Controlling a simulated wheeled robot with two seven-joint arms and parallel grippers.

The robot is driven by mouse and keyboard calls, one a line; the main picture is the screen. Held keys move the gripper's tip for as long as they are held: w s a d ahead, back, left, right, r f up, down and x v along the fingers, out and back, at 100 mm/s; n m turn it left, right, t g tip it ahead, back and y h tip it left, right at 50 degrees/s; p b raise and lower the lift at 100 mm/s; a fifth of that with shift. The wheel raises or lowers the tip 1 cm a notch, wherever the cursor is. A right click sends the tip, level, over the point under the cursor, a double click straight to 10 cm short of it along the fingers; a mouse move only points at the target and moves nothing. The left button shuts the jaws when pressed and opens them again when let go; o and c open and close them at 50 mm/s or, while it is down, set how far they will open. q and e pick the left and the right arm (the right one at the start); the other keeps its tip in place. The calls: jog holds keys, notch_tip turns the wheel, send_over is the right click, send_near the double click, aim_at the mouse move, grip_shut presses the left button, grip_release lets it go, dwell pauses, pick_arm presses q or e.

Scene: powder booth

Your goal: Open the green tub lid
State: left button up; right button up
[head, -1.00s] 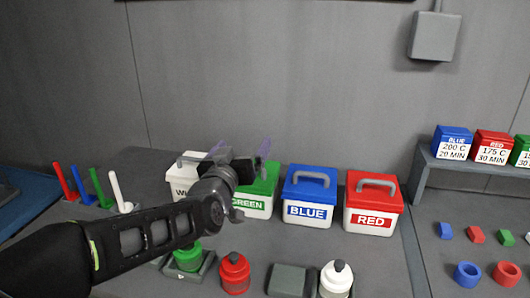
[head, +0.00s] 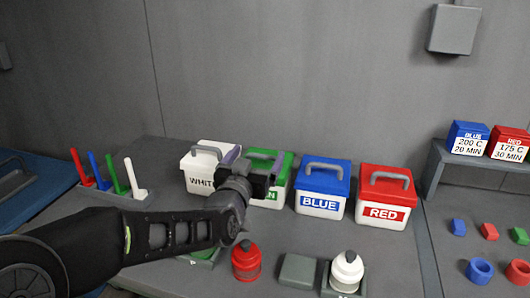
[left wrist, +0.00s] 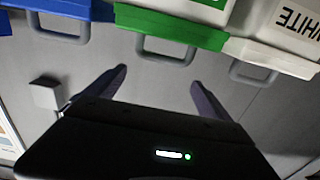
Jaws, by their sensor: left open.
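The green tub (head: 285,172) stands between the white and blue tubs. Its green lid is on, with a grey handle on top, and my arm hides much of its front. In the left wrist view the green lid (left wrist: 185,27) and its grey handle (left wrist: 165,52) lie just beyond my fingertips. My left gripper (head: 260,162) is at the green lid in the head view. In the left wrist view its two fingers (left wrist: 158,83) are spread apart, with nothing between them, and the handle lines up with the gap. My right gripper is not in view.
The white tub (head: 205,165) and blue tub (head: 322,188) stand close on either side; the red tub (head: 385,195) is further right. A red bottle (head: 246,262), a white bottle (head: 347,272) and a grey pad (head: 300,270) are in front. Coloured sticks (head: 120,175) stand at left.

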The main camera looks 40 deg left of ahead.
aim_at(265, 161)
pick_arm(q)
notch_tip(265, 161, down, 3)
jog(key=shift+r, duration=0.15)
jog(key=p+x, duration=0.1)
jog(key=x, duration=0.6)
jog(key=shift+w+a, duration=0.1)
jog(key=shift+w, duration=0.15)
jog(key=shift+c, duration=0.2)
